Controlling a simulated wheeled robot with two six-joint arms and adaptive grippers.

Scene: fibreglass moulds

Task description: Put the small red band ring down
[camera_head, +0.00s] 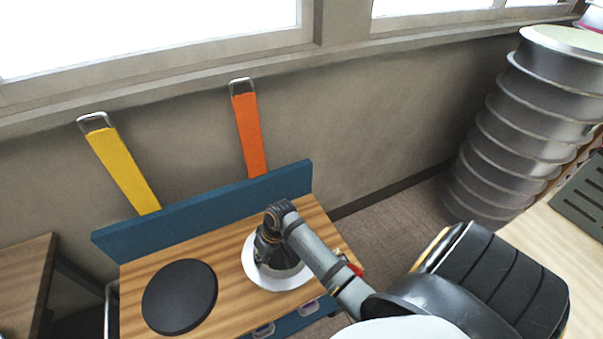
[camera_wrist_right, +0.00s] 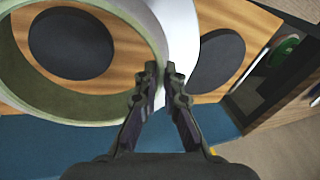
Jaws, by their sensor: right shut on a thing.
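My right gripper (camera_head: 268,250) is over the wooden bench top. In the wrist view its fingers (camera_wrist_right: 163,85) are shut on the wall of a ring (camera_wrist_right: 75,110), pale green inside and white outside. The ring shows as a white band (camera_head: 254,275) around the gripper in the head view. No red band shows on its visible parts. In the wrist view a black disc (camera_wrist_right: 70,42) shows through the ring's opening. I cannot tell whether the ring touches the bench. My left gripper is not in view.
The bench top (camera_head: 235,310) carries another black round pad (camera_head: 180,297) to the left. A blue board (camera_head: 205,207) edges its back. Yellow (camera_head: 125,168) and orange (camera_head: 249,135) straps hang behind. A stack of grey ribbed rings (camera_head: 515,130) stands at right.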

